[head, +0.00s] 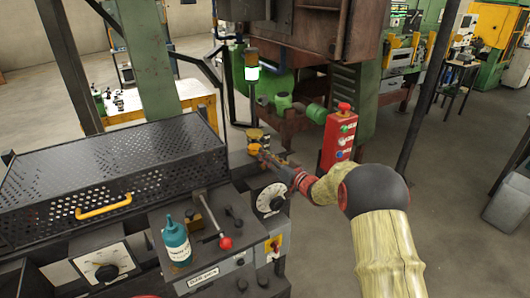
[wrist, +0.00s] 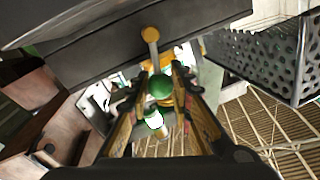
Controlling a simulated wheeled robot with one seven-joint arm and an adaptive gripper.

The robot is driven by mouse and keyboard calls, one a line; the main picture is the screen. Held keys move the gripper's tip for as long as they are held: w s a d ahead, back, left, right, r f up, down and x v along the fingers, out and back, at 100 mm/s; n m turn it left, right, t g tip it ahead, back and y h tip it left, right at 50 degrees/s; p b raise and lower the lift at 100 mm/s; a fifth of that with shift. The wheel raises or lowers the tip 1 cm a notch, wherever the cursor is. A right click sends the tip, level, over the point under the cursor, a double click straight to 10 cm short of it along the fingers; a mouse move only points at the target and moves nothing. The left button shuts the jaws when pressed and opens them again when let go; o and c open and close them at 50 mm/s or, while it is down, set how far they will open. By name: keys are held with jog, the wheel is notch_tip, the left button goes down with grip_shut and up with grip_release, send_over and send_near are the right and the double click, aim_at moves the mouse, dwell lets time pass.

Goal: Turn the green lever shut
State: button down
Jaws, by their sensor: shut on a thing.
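In the wrist view the green lever shows as a grey rod with a round green knob (wrist: 160,87), coming down from a dark machine body. The knob sits between the fingers of my gripper (wrist: 162,84), which is shut on it. A yellow part is behind the rod near its base. In the head view my gripper (head: 268,158) reaches left to the far end of the machine, beside a yellow fitting (head: 255,138). The lever's knob cannot be made out in the head view.
Near my arm are a red button box (head: 338,142), a dial (head: 271,200), a red-knobbed lever (head: 225,242) and a teal bottle (head: 176,242). A perforated cover (head: 115,165) is at left; a lit signal lamp (head: 252,72) stands behind. Open floor lies at right.

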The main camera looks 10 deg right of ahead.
jog(key=shift+w+d+f+m+p, duration=0.15)
jog(key=shift+d+m+p, duration=0.3)
jog(key=shift+m, duration=0.55)
jog(key=c, duration=1.6)
grip_release()
jog(key=shift+o, duration=0.2)
